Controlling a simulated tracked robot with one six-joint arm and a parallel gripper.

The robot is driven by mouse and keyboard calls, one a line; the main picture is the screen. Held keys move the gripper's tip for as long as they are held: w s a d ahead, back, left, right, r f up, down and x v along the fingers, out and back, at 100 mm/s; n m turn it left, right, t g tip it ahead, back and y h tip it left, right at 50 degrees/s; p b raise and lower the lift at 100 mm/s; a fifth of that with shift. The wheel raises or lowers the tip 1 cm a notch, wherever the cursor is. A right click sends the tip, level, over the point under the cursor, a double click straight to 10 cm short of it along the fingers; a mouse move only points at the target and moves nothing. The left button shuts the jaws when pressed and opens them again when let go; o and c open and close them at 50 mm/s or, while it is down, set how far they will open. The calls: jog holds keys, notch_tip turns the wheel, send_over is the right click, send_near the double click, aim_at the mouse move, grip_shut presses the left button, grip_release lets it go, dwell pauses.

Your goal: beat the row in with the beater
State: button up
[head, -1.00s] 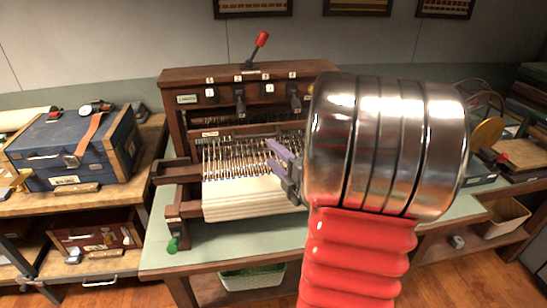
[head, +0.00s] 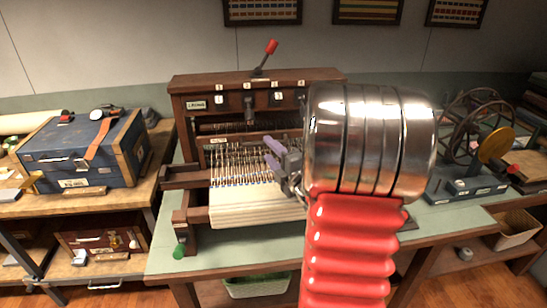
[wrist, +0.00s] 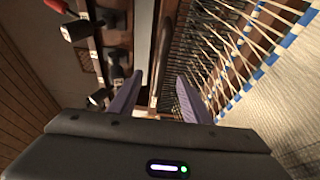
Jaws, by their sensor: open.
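The wooden table loom (head: 190,103) stands on the green-topped table. Its beater (head: 217,141) is a dark wooden bar with a label, crossing behind the pale threads. The woven cloth (head: 255,210) hangs cream-coloured at the front. My gripper (head: 270,153) has two purple fingers and is open at the right part of the loom, near the beater. In the wrist view my gripper (wrist: 158,92) has its fingers apart, with a long bar (wrist: 158,50) running between them in line. I cannot tell whether they touch it. My arm hides the loom's right side.
Black levers (wrist: 75,30) line the loom's top panel, close to my left finger in the wrist view. A red-knobbed lever (head: 265,57) rises from the loom top. A blue case (head: 80,150) stands left, and a wheeled winder (head: 475,140) stands right.

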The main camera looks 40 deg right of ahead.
jog(key=shift+x, duration=1.55)
grip_shut()
jog(key=shift+f, duration=0.1)
jog(key=shift+o, duration=0.4)
grip_release()
